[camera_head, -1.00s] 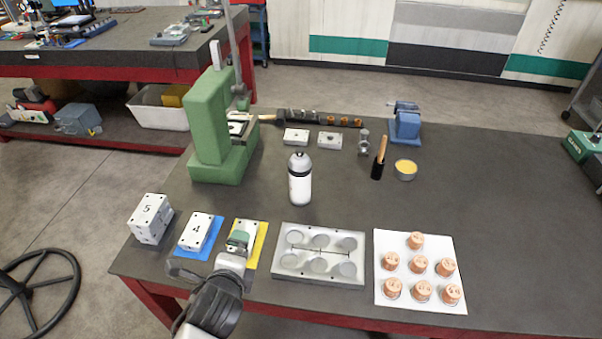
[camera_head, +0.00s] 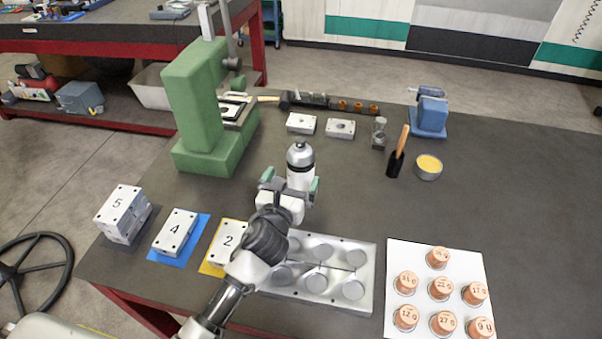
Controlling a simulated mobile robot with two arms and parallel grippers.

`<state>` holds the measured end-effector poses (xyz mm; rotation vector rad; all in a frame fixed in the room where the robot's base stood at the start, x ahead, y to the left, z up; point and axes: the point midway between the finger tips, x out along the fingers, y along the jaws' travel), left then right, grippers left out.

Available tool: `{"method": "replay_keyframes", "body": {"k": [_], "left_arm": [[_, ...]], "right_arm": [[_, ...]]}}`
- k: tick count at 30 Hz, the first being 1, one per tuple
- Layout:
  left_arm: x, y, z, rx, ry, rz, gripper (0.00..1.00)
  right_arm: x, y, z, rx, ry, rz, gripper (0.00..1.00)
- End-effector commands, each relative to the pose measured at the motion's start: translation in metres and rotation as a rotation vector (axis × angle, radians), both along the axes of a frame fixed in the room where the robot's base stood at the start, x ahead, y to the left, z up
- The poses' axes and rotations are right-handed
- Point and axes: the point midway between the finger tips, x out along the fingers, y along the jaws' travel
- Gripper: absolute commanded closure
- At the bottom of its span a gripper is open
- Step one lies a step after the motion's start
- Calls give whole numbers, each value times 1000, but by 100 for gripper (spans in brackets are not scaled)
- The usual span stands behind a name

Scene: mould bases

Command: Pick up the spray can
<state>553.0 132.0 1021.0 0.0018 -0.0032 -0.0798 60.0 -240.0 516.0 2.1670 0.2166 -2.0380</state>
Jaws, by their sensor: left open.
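My right gripper is not in view.
A green press (camera_head: 195,105) stands left of the can. A metal mould plate (camera_head: 362,262) lies in front, partly under my arm. Numbered blocks (camera_head: 176,231) are at left, a white sheet (camera_head: 401,254) with several copper-coloured pieces at right.

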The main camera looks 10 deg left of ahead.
Motion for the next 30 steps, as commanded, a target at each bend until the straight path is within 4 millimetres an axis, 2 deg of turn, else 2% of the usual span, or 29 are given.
{"method": "replay_keyframes", "body": {"k": [4,11,15,23,30], "left_arm": [[11,-1,2,-1,0,1,1],[43,-8,6,-4,1,1,1],[55,-9,4,-3,1,0,1],[57,-9,3,-2,1,0,1],[57,-8,3,-2,1,0,36]], "right_arm": [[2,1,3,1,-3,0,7],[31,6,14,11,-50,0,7],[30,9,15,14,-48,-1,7],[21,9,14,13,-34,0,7],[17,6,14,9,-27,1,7]]}}
